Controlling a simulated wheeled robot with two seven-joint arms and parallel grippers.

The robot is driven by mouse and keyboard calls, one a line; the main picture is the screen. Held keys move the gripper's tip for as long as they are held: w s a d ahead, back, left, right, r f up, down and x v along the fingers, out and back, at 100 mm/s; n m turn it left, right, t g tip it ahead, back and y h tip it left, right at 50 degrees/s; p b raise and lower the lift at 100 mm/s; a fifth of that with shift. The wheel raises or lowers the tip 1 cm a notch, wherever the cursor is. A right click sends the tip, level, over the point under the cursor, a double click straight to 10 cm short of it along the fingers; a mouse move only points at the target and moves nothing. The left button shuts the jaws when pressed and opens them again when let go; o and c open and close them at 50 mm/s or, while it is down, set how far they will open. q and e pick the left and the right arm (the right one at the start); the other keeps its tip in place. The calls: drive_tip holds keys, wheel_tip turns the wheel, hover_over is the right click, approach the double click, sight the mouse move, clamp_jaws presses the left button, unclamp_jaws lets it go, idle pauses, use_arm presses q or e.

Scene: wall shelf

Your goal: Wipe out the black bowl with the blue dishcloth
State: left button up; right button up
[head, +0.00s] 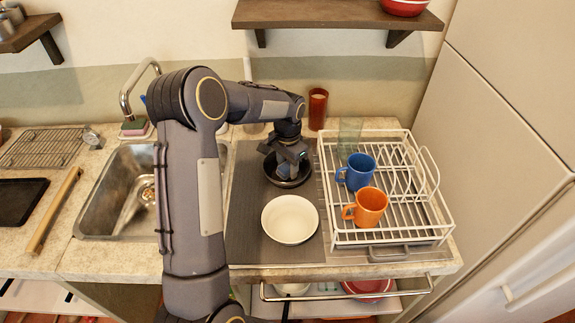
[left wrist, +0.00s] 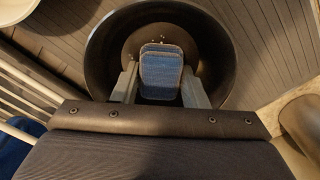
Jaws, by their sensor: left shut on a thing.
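The black bowl (head: 298,180) stands on the grey mat, behind the white bowl in the head view. It also fills the top middle of the left wrist view (left wrist: 103,45), with a few pale crumbs on its inside bottom. My left gripper (head: 286,164) points down over the black bowl. In the left wrist view my left gripper (left wrist: 160,85) is shut on the folded blue dishcloth (left wrist: 161,72), which is inside the bowl. I cannot tell whether the cloth touches the bottom. The cloth is mostly hidden in the head view. My right gripper is not in view.
A white bowl (head: 290,219) stands in front on the grey mat (head: 245,225). The white dish rack (head: 395,231) at the right holds a blue mug (head: 358,171), an orange mug (head: 368,207) and a glass. A red cup (head: 318,109) stands behind. The sink (head: 125,205) is left.

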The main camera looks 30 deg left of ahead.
use_arm(q)
drive_tip(key=shift+f, duration=0.3)
drive_tip(key=shift+w+a, duration=0.2)
drive_tip(key=shift+w, duration=0.1)
drive_tip(key=shift+s, duration=0.1)
drive_tip(key=shift+s+a, duration=0.1)
drive_tip(key=shift+s, duration=0.3)
drive_tip(key=shift+s+d+b, duration=0.15)
drive_tip(key=shift+d+b, duration=0.1)
drive_tip(key=shift+b, duration=0.05)
drive_tip(key=shift+w+d, duration=0.25)
drive_tip(key=shift+d, duration=0.15)
drive_tip(key=shift+w, duration=0.25)
drive_tip(key=shift+w+a, duration=0.1)
